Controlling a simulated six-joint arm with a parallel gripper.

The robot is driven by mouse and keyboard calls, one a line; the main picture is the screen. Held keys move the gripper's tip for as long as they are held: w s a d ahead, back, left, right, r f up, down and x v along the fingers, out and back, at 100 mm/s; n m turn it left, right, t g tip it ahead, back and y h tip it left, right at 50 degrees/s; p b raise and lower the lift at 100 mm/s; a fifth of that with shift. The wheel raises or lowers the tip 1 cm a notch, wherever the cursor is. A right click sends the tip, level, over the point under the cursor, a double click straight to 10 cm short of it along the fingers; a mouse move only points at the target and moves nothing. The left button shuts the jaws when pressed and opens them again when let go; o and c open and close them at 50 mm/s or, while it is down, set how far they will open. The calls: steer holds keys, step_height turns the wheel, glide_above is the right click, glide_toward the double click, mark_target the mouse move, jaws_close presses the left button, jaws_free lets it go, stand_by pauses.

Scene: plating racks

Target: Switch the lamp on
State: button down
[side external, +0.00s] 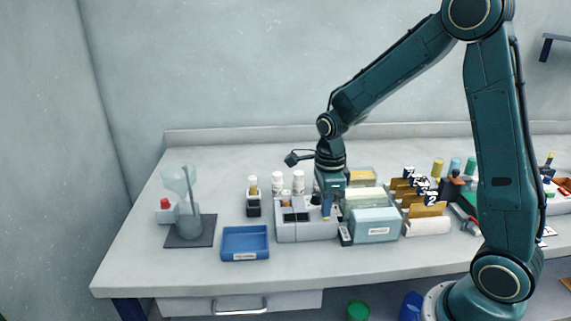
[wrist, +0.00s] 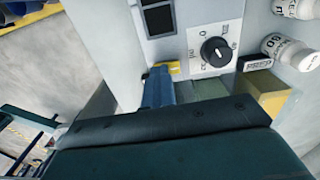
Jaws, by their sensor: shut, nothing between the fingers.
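A grey instrument box (side external: 290,233) stands mid-bench under my gripper (side external: 327,210). In the wrist view its face carries a black round knob (wrist: 215,50) with a white pointer line on a white dial plate, beside a dark display (wrist: 158,17). My gripper (wrist: 166,78) points down with its blue, yellow-tipped fingers shut and empty, beside the dial plate; I cannot tell if they touch the box. I cannot identify a lamp with certainty. A pale translucent upright object (side external: 186,205) stands on a dark mat at the left, near a small box with a red top (side external: 165,204).
A blue tray (side external: 245,257) lies left of the instrument box. Several white bottles (side external: 298,183) stand behind it. A pale blue labelled bin (side external: 375,228) and card racks (side external: 428,224) crowd the right. The front left of the bench is clear.

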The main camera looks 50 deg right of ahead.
steer(key=shift+w+d+f, duration=0.15)
steer(key=shift+d+f, duration=0.15)
steer(key=shift+d, duration=0.1)
steer(key=shift+w+r, duration=0.1)
steer(key=shift+r, duration=0.3)
step_height(320, 180, up, 14)
steer(key=a, duration=0.1)
steer(key=shift+s+a, duration=0.15)
steer(key=shift+s, duration=0.3)
steer(key=shift+f, duration=0.1)
